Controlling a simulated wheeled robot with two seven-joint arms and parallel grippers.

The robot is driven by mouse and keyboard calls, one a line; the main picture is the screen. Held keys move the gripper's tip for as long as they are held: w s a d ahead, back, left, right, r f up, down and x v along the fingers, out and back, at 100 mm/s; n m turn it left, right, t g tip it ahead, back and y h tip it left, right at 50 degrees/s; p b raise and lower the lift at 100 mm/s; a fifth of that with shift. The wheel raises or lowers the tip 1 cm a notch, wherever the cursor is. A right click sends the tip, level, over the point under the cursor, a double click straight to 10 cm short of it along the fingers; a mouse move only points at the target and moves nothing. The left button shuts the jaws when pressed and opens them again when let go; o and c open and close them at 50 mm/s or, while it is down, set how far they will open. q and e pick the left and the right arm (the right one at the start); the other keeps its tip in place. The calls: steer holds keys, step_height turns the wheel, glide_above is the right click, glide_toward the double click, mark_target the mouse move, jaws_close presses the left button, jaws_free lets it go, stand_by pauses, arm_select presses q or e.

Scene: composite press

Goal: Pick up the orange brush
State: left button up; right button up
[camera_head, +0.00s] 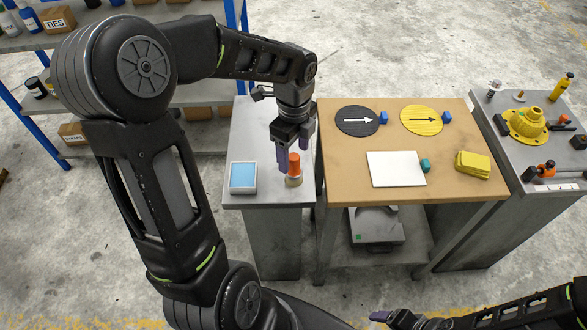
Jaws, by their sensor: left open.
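The orange brush (294,164) stands upright on the small grey table (235,131) at the left of the wooden bench. Its orange handle points up and its pale lower end rests on or very near the table top. My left gripper (294,161) reaches down over it from above. Its fingers are apart, one on the left of the handle and one at its right and rear. Whether they touch the handle I cannot tell. My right gripper (385,317) shows only in part at the bottom edge, well away from the brush, and its fingers are not clear.
A tray with blue contents (243,191) sits left of the brush. The wooden bench (345,191) carries a white sheet (396,168), a black disc (356,121), a yellow disc (421,120) and yellow cloths (472,165). Another grey table (500,150) holds a yellow part (527,123).

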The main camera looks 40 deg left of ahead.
mark_target(294, 168)
arm_select(q)
steer(key=shift+f, duration=0.4)
steer(key=shift+f, duration=0.1)
step_height(294, 168, down, 5)
steer(key=shift+f+p, duration=0.1)
steer(key=shift+p, duration=0.35)
steer(key=shift+c, duration=0.6)
jaws_close()
